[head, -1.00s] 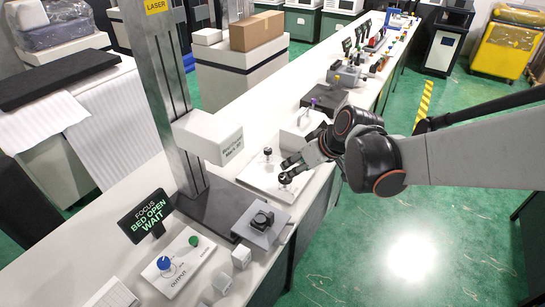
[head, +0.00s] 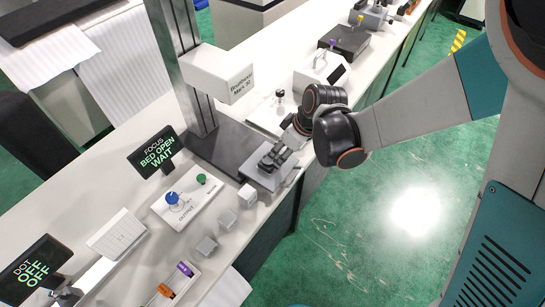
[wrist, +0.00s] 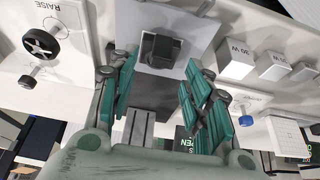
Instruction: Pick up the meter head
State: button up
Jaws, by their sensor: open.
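The likely meter head is a small dark block with a squared top. It sits on a light grey plate (wrist: 205,22) in the wrist view, where the block (wrist: 160,46) lies just beyond and between my fingertips. My gripper (wrist: 160,70) is open, with green fingers spread to both sides and nothing held. In the head view my gripper (head: 284,153) is above the grey plate (head: 262,179), at the machine's foot, and partly covers the dark block (head: 266,163). I cannot tell whether any finger touches it.
The machine column and its white head (head: 217,72) stand behind the plate. A panel with a black knob (wrist: 40,44) lies to one side. Small white cubes (head: 247,194), an output panel with a blue button (head: 171,198) and a status sign (head: 155,155) are near. The aisle is clear.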

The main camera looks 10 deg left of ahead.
jog(key=shift+d+b+x, duration=0.2)
jog(key=shift+b+x, duration=0.85)
jog(key=shift+x, duration=1.65)
jog(key=shift+s, duration=0.1)
grip_shut()
